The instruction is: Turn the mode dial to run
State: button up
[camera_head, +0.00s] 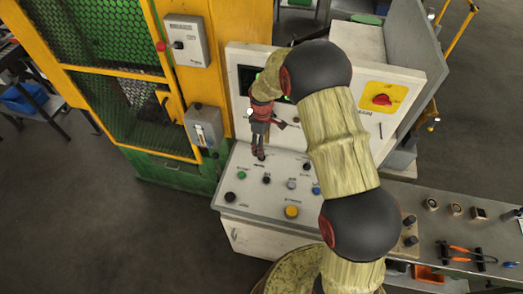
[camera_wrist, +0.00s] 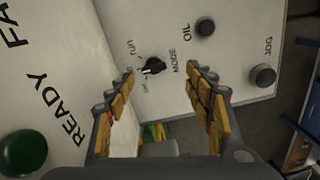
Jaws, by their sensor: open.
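The mode dial (camera_wrist: 154,66) is a small black knob with a pale pointer mark on the light control panel. In the wrist view it lies between and just beyond my fingertips, with the word MODE to its right and "run" at its upper left. The pale mark faces lower left, not straight at "run"; the other labels are too small to read. My gripper (camera_wrist: 164,70) is open, with yellow-padded fingers on either side of the dial, and I see no contact. In the head view my gripper (camera_head: 258,150) points down at the panel's back left and largely hides the dial.
OIL (camera_wrist: 205,26) and JOG (camera_wrist: 263,76) knobs sit right of the dial. A green READY lamp (camera_wrist: 23,153) is on the upright face. A yellow button (camera_head: 291,212) is at the panel's front.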

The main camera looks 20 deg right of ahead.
jog(key=shift+w+r+n, duration=0.35)
jog(key=shift+w+n, duration=0.15)
jog(key=shift+w, duration=0.1)
jog(key=shift+n, duration=0.5)
jog(key=shift+f, duration=0.25)
notch_tip(320, 180, down, 7)
jog(key=shift+f+p, duration=0.15)
jog(key=shift+p, duration=0.2)
jog(key=shift+c, duration=1.3)
jog(key=c, duration=0.9)
